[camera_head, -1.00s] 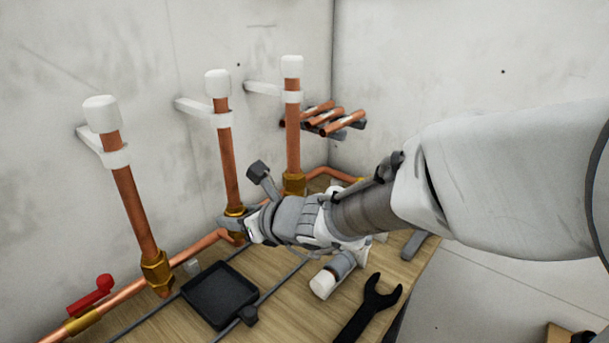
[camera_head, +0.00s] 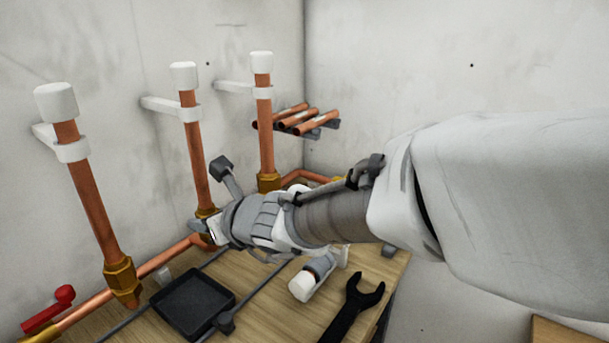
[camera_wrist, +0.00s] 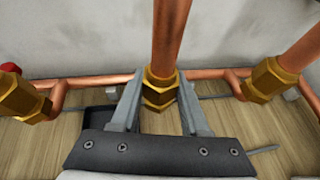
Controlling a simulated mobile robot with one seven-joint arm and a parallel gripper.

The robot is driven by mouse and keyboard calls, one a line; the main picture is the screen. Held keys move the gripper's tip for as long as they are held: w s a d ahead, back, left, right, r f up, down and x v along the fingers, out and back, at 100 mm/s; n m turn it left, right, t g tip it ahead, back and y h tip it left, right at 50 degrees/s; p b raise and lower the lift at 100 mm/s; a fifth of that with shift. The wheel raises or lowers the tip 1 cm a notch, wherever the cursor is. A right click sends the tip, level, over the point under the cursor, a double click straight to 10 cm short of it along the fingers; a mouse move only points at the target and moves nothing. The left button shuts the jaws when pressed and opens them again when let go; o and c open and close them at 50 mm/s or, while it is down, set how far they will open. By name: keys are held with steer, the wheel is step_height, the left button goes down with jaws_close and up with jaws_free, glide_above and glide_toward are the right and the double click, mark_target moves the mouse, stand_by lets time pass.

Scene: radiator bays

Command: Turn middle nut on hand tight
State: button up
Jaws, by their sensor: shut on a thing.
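The middle nut (camera_wrist: 159,91) is a brass hex fitting at the foot of the middle upright copper pipe (camera_head: 194,150). In the wrist view my gripper (camera_wrist: 160,88) has one finger on each side of this nut and is shut on it. In the head view the middle nut (camera_head: 206,214) is partly hidden by my gripper (camera_head: 205,228). The left nut (camera_head: 122,281) and the right nut (camera_head: 269,181) sit at the feet of the other two pipes, clear of my gripper.
A black tray (camera_head: 228,299), a dark wrench (camera_head: 351,308) and a white-capped cylinder (camera_head: 303,287) lie on the wooden bench (camera_head: 268,310). A red valve handle (camera_head: 48,309) is at the lower left. Loose copper pipes (camera_head: 310,126) rest on a wall bracket at the back.

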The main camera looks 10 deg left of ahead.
steer(key=shift+m+t+h+b, duration=0.5)
steer(key=shift+m+t+b, duration=0.15)
steer(key=shift+b, duration=1.5)
steer(key=o, duration=1.2)
steer(key=shift+s+d+r+p, duration=0.15)
steer(key=shift+d+r+p, duration=0.05)
steer(key=shift+r+p, duration=0.1)
steer(key=shift+p+v, duration=2.95)
steer(key=shift+v, duration=1.7)
steer(key=shift+d+f, duration=0.1)
steer(key=shift+f, duration=0.05)
